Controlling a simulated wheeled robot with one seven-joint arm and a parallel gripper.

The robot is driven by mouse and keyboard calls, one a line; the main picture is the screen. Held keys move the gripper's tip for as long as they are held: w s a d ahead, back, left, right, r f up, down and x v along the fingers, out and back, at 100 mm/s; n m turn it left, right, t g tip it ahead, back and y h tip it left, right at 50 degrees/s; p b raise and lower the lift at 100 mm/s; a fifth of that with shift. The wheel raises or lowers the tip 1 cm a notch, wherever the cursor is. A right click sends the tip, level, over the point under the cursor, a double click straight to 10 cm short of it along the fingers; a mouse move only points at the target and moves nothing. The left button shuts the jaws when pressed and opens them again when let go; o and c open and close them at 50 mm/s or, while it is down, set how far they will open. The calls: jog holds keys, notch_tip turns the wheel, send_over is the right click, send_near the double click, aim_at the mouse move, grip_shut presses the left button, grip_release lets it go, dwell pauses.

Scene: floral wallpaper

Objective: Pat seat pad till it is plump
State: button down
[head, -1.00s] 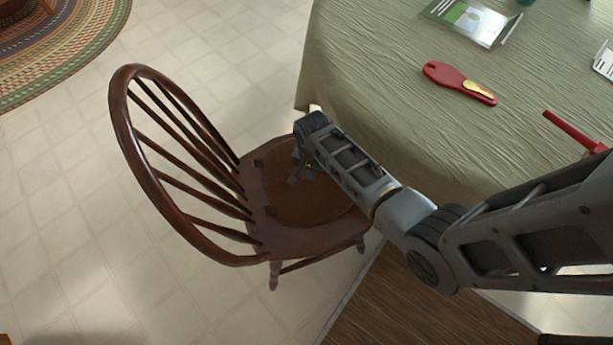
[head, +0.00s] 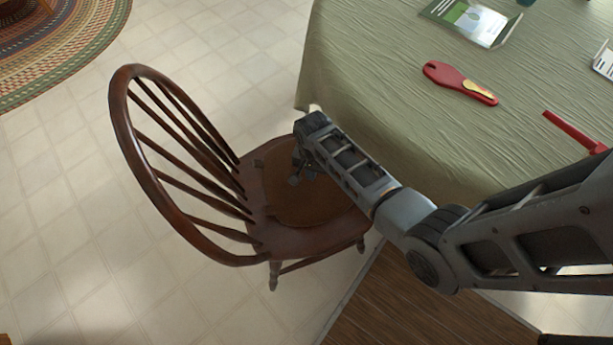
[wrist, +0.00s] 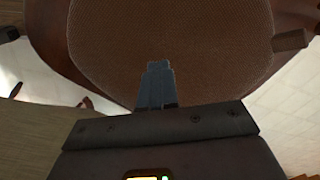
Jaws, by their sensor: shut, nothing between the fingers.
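A brown seat pad (head: 293,200) lies on the seat of a dark wooden chair (head: 290,242) with a hooped spindle back. In the wrist view the pad (wrist: 170,38) fills the upper middle, with a woven surface and a rounded edge. My gripper (head: 295,180) is over the pad, pointing down at it, and my forearm hides the pad's right part. In the wrist view my gripper's fingers (wrist: 157,80) are shut together and empty against the pad's image. I cannot tell whether the tips touch the pad.
A braided rug (head: 60,45) lies far left. Tiled floor left of the chair is clear.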

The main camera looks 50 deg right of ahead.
aim_at(311, 183)
jog(key=shift+f, duration=0.1)
jog(key=shift+f+b, duration=1.5)
jog(key=shift+f, duration=0.4)
jog(key=shift+r, duration=0.1)
notch_tip(311, 183, up, 4)
jog(key=p, duration=0.4)
jog(key=shift+f, duration=0.3)
jog(key=shift+f, duration=0.15)
jog(key=shift+f+b, duration=1.5)
jog(key=shift+f, duration=0.2)
jog(key=shift+r, duration=0.1)
